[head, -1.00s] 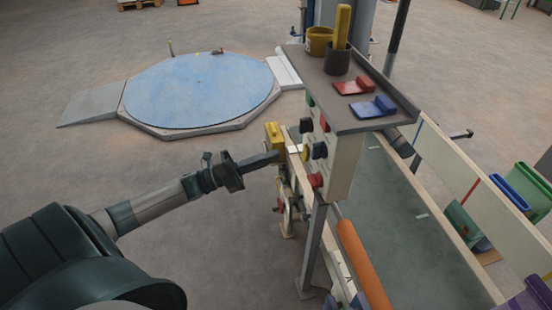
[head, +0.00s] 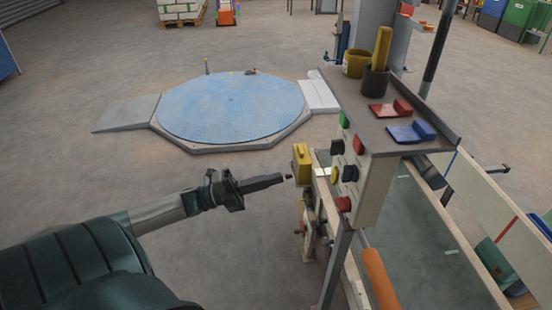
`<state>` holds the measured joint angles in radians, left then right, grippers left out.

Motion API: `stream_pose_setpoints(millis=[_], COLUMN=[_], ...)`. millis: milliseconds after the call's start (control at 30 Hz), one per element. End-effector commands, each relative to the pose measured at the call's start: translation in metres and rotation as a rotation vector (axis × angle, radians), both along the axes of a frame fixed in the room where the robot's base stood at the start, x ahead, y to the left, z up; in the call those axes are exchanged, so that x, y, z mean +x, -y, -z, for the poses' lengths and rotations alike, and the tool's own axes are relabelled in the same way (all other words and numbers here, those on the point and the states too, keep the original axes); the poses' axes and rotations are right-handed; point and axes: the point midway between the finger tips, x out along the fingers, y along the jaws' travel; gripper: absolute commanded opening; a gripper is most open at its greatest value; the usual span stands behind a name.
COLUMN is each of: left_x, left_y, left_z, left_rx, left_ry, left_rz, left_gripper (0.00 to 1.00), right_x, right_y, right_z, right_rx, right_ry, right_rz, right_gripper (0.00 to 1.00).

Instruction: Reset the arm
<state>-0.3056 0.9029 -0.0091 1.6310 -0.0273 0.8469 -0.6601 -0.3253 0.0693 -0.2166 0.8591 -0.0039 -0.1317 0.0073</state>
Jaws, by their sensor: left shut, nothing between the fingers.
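My left arm comes in from the lower left of the head view. Its gripper (head: 270,182) is shut and empty, with its tip pointing right. The tip is just left of a yellow box (head: 301,164) on the side of the sack filler, with a visible gap between them. A small dark piece (head: 288,177) shows in that gap. The control panel (head: 366,182) with red, green, yellow and black knobs is to the right of the gripper. My right gripper is out of the picture.
A grey shelf (head: 363,115) above the panel holds a yellow tub (head: 357,63), a dark cup (head: 375,82), and red (head: 391,108) and blue (head: 412,131) pieces. An orange roller (head: 380,280) is below.

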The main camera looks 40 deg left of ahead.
Motion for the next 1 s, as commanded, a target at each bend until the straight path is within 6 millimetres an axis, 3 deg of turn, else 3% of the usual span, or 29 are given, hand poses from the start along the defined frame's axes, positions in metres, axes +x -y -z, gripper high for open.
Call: stream_pose_setpoints(millis=[367,533,667,833,1000], left_x=[0.001,0.005,0.007,-0.003,-0.032], left_y=[-0.001,-0.010,-0.022,-0.031,-0.023], left_z=[0.005,0.039,0.094,0.194,0.298], left_rx=[-0.008,-0.055,-0.132,-0.269,-0.411], left_ry=[-0.012,-0.096,-0.228,-0.460,-0.700], left_rz=[-0.010,-0.073,-0.169,-0.326,-0.476], left_gripper=[0.00,0.00,0.00,0.00,0.00], right_x=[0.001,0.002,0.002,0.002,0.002], right_y=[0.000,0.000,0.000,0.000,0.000], right_z=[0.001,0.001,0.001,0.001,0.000], right_rx=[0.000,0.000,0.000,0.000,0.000], right_ry=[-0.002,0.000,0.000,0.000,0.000], right_rz=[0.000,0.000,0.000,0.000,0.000], right_gripper=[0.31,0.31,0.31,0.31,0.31])
